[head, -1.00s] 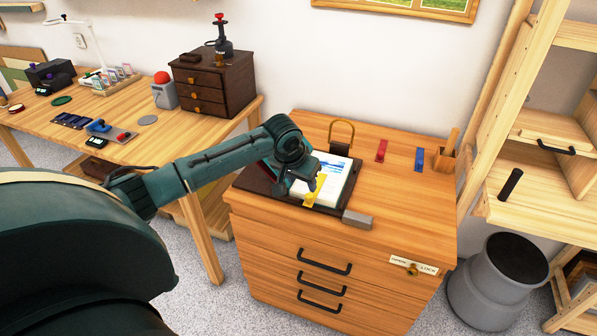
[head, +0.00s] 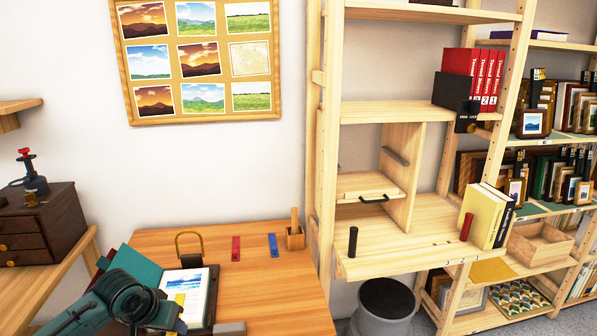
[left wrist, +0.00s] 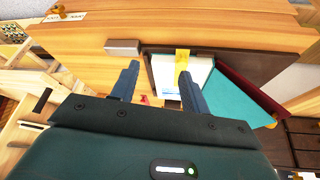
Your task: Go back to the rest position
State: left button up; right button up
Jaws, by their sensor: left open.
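My left gripper (left wrist: 158,85) is open, with nothing between its two fingers in the left wrist view. It is above a white page with a blue print (left wrist: 168,80) that lies on a dark board; a yellow strip (left wrist: 182,58) crosses the page's edge. A teal panel with a dark red edge (left wrist: 225,95) stands tilted beside the page. In the head view my left arm comes in at the lower left, and the wrist hides part of the teal panel (head: 142,262) and board. The print (head: 188,288) shows beside it. My right gripper is not in view.
The wooden cabinet top (head: 270,290) is mostly clear on its right. It bears a gold-coloured loop (head: 188,238), red and blue strips and a small wooden holder (head: 295,238). A grey block (left wrist: 122,47) lies near the page. Pale wooden shelves (head: 400,262) and a grey bin (head: 385,310) stand at right.

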pick_arm(q)
jog(key=s+d+f+m+t+h, duration=0.1)
jog(key=s+d+f+h, duration=0.1)
jog(key=s+d+f, duration=0.4)
jog(key=s+d+f+m+t+h, duration=0.1)
jog(key=s+d+f+m, duration=0.2)
jog(key=d, duration=0.5)
jog(key=s+d+n+t+p, duration=0.1)
jog(key=s+d+t, duration=0.1)
jog(key=s, duration=1)
jog(key=shift+s+d+t, duration=0.3)
jog(key=shift+s+t, duration=0.1)
jog(key=shift+t, duration=0.5)
